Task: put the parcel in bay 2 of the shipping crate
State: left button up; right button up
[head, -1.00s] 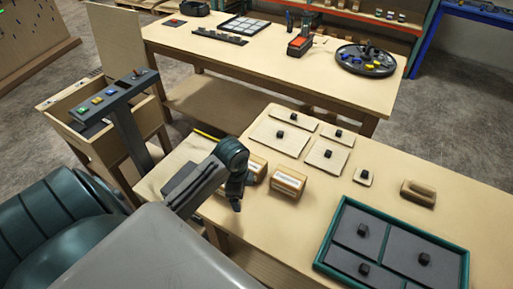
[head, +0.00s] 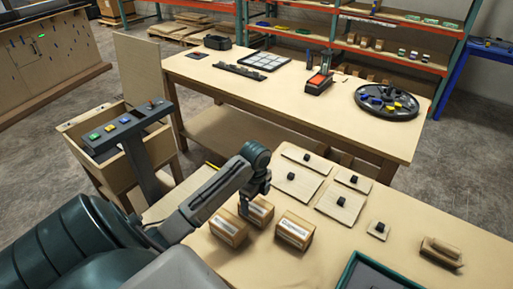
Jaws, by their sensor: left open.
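Three small labelled cardboard parcels stand on the near table: a left one (head: 228,229), a middle one (head: 259,213) partly behind my gripper, and a right one (head: 295,231). I cannot tell which is the task's parcel. My left gripper (head: 254,198) is open and empty, pointing down above or beside the left and middle parcels; contact cannot be made out. An open wooden crate (head: 93,166) with a raised lid stands at the left, perhaps the shipping crate; its inside is mostly hidden and no bay numbers are readable. My right gripper is out of view.
A post-mounted console (head: 126,124) with coloured buttons stands in front of the crate. Flat knobbed panels (head: 341,203) and a wooden-handled block (head: 441,252) lie right of the parcels. A green-rimmed tray (head: 350,268) is cut off at the bottom. A second table (head: 215,86) stands behind.

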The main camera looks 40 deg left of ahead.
aim_at(256, 204)
pick_arm(q)
notch_tip(256, 204, down, 4)
jog(key=shift+w+r+p, duration=0.1)
jog(key=shift+r+p, duration=0.15)
jog(key=shift+p, duration=0.4)
jog(key=shift+f, duration=0.4)
jog(key=shift+c, duration=0.2)
jog(key=c, duration=1.1)
jog(key=shift+c, duration=1)
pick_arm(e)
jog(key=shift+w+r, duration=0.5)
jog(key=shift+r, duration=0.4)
